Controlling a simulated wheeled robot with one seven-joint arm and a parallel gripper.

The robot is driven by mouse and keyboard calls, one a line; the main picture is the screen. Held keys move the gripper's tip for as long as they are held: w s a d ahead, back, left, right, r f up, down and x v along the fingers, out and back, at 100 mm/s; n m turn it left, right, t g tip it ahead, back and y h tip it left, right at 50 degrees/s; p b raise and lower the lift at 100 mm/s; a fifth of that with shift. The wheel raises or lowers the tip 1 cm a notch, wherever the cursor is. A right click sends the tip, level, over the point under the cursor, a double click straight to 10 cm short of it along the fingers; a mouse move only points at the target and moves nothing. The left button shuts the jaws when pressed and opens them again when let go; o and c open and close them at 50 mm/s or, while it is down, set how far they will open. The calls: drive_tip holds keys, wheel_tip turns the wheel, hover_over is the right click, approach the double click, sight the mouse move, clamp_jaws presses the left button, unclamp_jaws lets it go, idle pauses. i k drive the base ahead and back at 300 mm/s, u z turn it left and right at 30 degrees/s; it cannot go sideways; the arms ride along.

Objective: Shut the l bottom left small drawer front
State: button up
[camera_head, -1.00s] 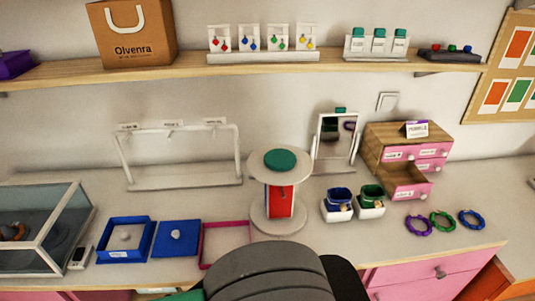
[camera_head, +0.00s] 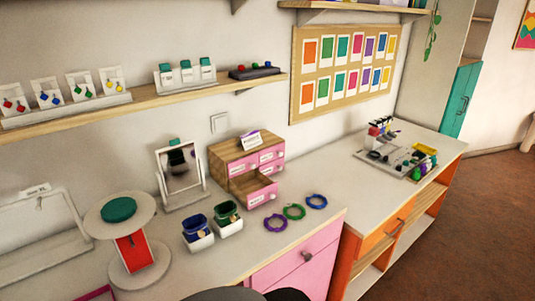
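A small drawer unit (camera_head: 228,153) with a wooden body and pink labelled fronts stands on the counter against the wall. Its bottom left small drawer (camera_head: 262,197) is pulled out toward the front. The wooden inside shows, and its pink front with a pale knob stands well clear of the body. The other small drawer fronts (camera_head: 271,154) look flush with the unit. My gripper is not in view; only dark rounded parts of my own body show at the bottom edge.
A mirror (camera_head: 181,175) and a round stand (camera_head: 130,238) are further left. A larger pink counter drawer (camera_head: 300,262) is below.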

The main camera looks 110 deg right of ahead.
sight(252, 188)
drive_tip(key=k, duration=2.15)
drive_tip(key=z, duration=2.6)
drive_tip(key=i, duration=0.55)
drive_tip(key=u, duration=0.1)
drive_tip(key=k, duration=0.5)
drive_tip(key=u, duration=0.9)
drive_tip(key=i, duration=0.4)
drive_tip(key=u, duration=0.25)
